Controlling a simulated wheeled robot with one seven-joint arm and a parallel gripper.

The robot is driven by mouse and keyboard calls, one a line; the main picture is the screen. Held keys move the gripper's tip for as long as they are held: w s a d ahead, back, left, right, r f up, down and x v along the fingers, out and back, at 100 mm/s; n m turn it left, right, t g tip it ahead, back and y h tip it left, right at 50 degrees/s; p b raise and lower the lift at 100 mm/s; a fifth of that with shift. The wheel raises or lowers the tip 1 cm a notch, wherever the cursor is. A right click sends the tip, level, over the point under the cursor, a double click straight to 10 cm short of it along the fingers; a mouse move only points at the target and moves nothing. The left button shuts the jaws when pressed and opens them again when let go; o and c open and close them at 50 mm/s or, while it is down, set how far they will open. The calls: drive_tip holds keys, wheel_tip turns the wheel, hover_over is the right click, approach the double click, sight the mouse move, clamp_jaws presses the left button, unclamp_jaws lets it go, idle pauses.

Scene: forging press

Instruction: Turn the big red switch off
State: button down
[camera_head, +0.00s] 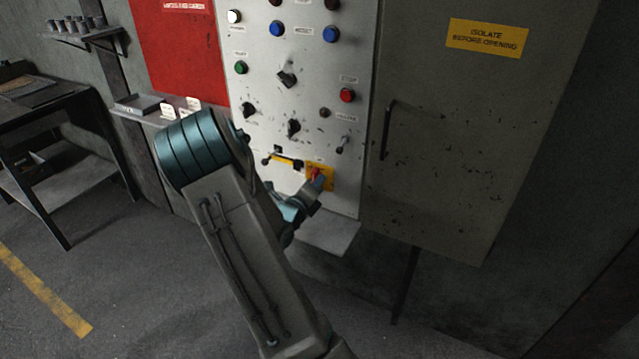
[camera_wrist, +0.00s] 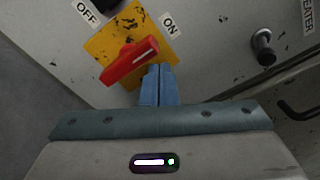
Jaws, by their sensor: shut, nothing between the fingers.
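The big red switch (camera_head: 315,173) sits on a yellow plate (camera_head: 331,172) low on the grey control panel. In the wrist view the red handle (camera_wrist: 130,62) lies slantwise on the yellow plate (camera_wrist: 101,46). Its white-marked end points up and right, toward the side of the ON label (camera_wrist: 169,22). The OFF label (camera_wrist: 87,10) is at the upper left. My gripper (camera_wrist: 159,70) is shut and empty, its blue fingertips just below the handle's white-marked end. I cannot tell whether they touch it. In the head view my gripper (camera_head: 318,184) partly covers the plate.
Knobs, a red button (camera_head: 347,95) and a small lever (camera_head: 342,145) are above the switch. A black-and-yellow handle (camera_head: 285,161) is just left of it. A cabinet door (camera_head: 460,140) with a bar handle (camera_head: 388,130) stands at the right. A ledge (camera_head: 328,235) is below the panel.

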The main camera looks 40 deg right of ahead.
drive_tip(key=shift+w+a+p, duration=0.2)
drive_tip(key=shift+w+p, duration=0.15)
drive_tip(key=shift+w, duration=0.1)
drive_tip(key=shift+w+a+p, duration=0.2)
drive_tip(key=shift+w+p, duration=0.1)
drive_tip(key=shift+w, duration=0.15)
idle(1.5)
drive_tip(key=shift+w+a+f, duration=0.2)
drive_tip(key=shift+w, duration=0.3)
idle(1.0)
drive_tip(key=shift+w+a+f+p, duration=0.3)
drive_tip(key=shift+a+f+p, duration=0.1)
idle(0.7)
drive_tip(key=p, duration=0.2)
approach(312, 177)
drive_tip(key=shift+w+a+f, duration=0.25)
drive_tip(key=shift+w+a, duration=0.05)
drive_tip(key=shift+a, duration=0.2)
idle(0.4)
